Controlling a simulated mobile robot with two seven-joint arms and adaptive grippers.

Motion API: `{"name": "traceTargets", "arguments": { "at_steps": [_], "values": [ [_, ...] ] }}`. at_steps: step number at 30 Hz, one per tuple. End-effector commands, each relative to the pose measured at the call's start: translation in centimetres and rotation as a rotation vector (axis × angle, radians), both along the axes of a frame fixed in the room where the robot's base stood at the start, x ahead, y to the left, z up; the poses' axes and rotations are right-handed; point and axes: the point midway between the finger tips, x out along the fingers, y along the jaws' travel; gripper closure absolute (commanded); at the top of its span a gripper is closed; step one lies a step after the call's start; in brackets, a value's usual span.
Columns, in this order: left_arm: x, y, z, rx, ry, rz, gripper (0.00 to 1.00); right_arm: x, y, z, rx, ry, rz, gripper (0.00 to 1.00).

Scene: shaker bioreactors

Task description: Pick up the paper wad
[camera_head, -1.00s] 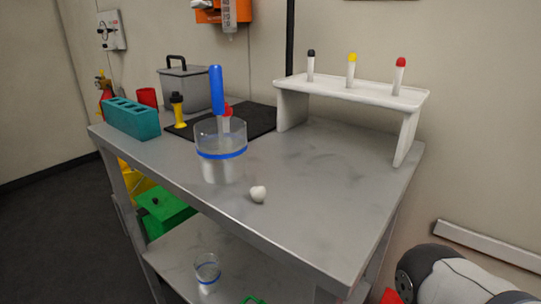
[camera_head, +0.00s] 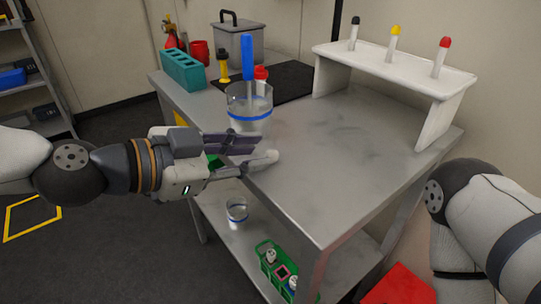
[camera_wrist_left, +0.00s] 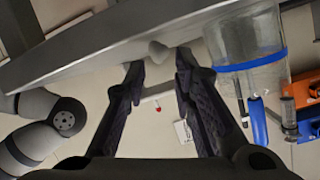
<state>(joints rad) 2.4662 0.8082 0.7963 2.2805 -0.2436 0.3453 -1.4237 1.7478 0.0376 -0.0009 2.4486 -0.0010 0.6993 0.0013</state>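The paper wad (camera_head: 272,156) is a small white lump on the grey tabletop near its front left edge. It shows small and pale in the left wrist view (camera_wrist_left: 158,50), roughly between and just beyond the two fingertips. My left gripper (camera_head: 259,152) reaches in from the left at the table edge, beside the wad. Its dark fingers stand apart in the left wrist view (camera_wrist_left: 159,64), with nothing held between them. The fingers partly hide the wad in the head view. My right gripper is out of view; only part of the right arm shows at the right.
A clear beaker (camera_head: 249,117) with a blue band and blue-handled tool stands close behind my left fingers. A white rack (camera_head: 400,72) with three capped tubes stands behind. A teal block (camera_head: 182,70) sits at the back left. The tabletop's (camera_head: 330,190) front right is clear.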

Motion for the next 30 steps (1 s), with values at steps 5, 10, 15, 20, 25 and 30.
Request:
{"name": "traceTargets", "arguments": {
  "at_steps": [5, 10, 15, 20, 25, 30],
  "values": [
    [1.6, -2.3, -1.4, 0.001, 0.006, 0.000, 0.76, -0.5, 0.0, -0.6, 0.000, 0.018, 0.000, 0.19],
    [1.8, -2.7, -1.2, 0.000, 0.002, 0.000, 0.76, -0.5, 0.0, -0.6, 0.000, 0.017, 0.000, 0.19],
    [1.8, -2.6, -1.2, 0.001, 0.002, 0.001, 0.89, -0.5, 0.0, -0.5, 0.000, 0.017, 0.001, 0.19],
    [1.8, -2.6, -1.2, 0.001, 0.002, 0.001, 0.90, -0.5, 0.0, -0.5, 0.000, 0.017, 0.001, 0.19],
    [1.8, -2.6, -1.2, 0.001, 0.002, 0.001, 0.90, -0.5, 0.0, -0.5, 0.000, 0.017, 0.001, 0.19],
    [1.8, -2.6, 0.0, 0.001, -0.002, 0.001, 0.90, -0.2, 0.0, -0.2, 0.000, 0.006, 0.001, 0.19]
  ]
}}
